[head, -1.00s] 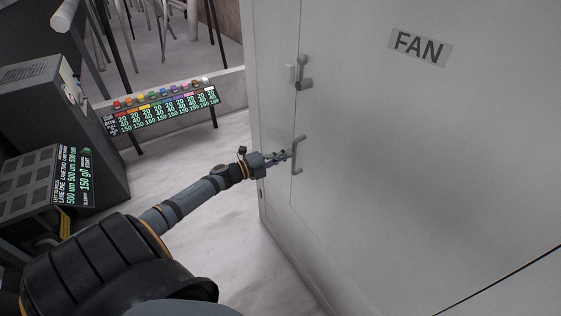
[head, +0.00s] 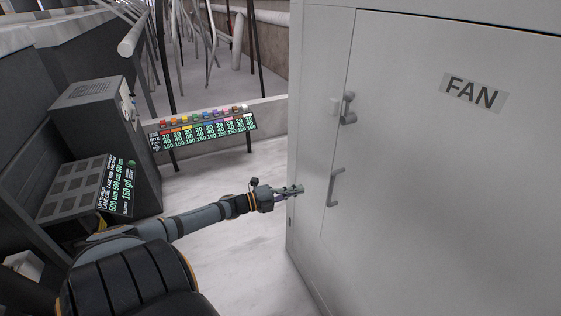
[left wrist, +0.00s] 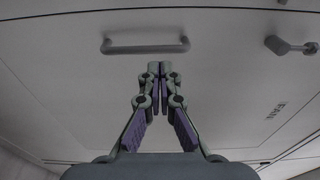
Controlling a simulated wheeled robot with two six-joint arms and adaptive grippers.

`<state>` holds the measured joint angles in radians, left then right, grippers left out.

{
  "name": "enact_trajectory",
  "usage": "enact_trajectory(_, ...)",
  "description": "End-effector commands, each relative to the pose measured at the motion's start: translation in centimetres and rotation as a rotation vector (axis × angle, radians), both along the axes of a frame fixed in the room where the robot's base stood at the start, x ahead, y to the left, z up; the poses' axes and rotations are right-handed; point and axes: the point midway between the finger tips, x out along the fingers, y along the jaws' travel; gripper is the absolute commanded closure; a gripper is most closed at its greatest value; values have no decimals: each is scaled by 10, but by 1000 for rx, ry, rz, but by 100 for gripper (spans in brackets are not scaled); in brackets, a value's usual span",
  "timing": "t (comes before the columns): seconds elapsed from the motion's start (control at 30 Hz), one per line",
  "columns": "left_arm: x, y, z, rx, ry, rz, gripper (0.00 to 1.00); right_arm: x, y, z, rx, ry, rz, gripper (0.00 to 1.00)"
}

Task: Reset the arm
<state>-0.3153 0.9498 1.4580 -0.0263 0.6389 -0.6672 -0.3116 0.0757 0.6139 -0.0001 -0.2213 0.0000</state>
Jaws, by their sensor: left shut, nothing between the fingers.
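My left gripper (head: 297,190) is at the end of my left arm, in front of the white cabinet's left edge in the head view. It is shut and empty. The left wrist view shows its two fingers (left wrist: 159,66) together, apart from the grey bar handle (left wrist: 146,46) on the cabinet door. In the head view the handle (head: 334,187) is to the right of the fingertips. My right gripper is not in view.
The white cabinet (head: 430,190) marked FAN (head: 473,93) fills the right side, with a latch (head: 348,108) above the handle. A display panel with coloured buttons (head: 203,129) stands behind the arm. A dark machine (head: 105,125) and a lit screen (head: 116,186) are at the left. Pale floor (head: 235,255) is open beside the cabinet.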

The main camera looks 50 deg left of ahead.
Motion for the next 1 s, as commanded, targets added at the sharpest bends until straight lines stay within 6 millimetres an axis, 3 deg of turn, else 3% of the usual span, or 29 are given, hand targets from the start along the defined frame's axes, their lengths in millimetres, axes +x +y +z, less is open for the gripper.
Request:
enact_trajectory(0.03, -10, 6, 2, 3, 9, 0, 100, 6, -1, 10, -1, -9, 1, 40)
enact_trajectory(0.23, -34, 20, 1, 2, 4, 0, 100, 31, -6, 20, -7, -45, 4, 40)
enact_trajectory(0.53, -38, 23, 0, 0, 1, 1, 100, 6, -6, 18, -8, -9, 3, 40)
enact_trajectory(0.77, -39, 28, -9, -13, 20, 26, 100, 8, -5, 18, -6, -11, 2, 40)
enact_trajectory(0.87, -46, 50, -47, -79, 109, 141, 100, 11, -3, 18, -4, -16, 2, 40)
enact_trajectory(0.97, -70, 79, -118, -204, 268, 336, 100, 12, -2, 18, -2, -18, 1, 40)
enact_trajectory(1.0, -84, 87, -151, -264, 340, 421, 100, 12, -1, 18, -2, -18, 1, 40)
